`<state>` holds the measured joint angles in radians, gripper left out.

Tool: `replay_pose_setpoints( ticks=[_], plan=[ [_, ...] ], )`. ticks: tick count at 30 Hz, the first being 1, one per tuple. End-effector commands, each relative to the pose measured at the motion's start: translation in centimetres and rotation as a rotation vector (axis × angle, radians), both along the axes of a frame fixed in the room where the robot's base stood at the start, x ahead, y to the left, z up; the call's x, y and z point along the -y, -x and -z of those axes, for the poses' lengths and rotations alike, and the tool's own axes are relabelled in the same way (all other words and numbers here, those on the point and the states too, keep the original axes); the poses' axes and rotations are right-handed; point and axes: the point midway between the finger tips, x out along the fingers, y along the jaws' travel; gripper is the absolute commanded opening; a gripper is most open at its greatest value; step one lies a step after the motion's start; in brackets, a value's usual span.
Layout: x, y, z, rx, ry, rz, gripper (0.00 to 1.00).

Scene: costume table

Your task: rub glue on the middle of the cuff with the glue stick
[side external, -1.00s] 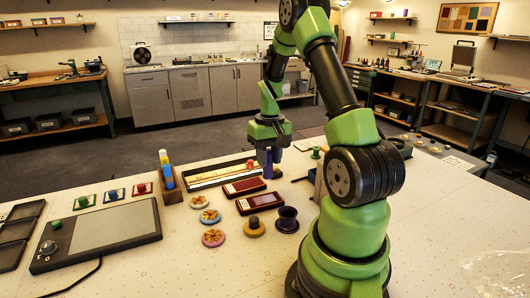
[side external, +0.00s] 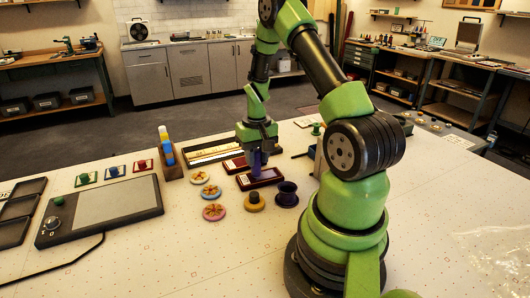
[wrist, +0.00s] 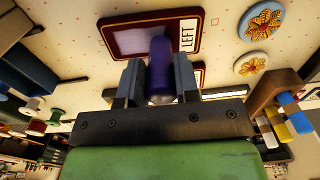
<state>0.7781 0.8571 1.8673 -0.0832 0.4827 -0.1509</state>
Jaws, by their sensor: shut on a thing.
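My gripper (side external: 257,148) is shut on the purple glue stick (side external: 257,163), which also shows between the fingers in the wrist view (wrist: 160,65). The stick hangs upright, its lower end over the nearer dark red cuff (side external: 270,176). That cuff shows in the wrist view (wrist: 122,38) with a white LEFT label (wrist: 187,35) on it; the stick overlaps its middle to label side. I cannot tell whether the tip touches the surface. A second dark red cuff (side external: 233,164) lies just behind, partly hidden by the gripper.
A dark purple spool-shaped piece (side external: 287,194) and a yellow-based knob (side external: 255,201) stand close in front. Several flower discs (side external: 214,212) lie to the left. A wooden block with coloured sticks (side external: 172,163) and a long tray (side external: 205,152) stand behind left.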

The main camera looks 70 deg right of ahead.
Motion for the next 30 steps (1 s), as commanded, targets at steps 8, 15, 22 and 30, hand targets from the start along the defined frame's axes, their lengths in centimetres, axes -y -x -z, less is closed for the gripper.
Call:
replay_pose_setpoints(
  ticks=[8, 15, 22, 30],
  plan=[
    [0.7, 0.8, 0.0, 0.0, 0.0, 0.004, 0.06],
    [2.1, 2.5, 0.1, 0.0, 0.0, 0.004, 0.06],
    [2.1, 2.5, -2.7, 0.002, 0.004, 0.0, 0.06],
    [2.1, 2.5, -5.1, 0.002, 0.004, -0.001, 0.06]
  ],
)
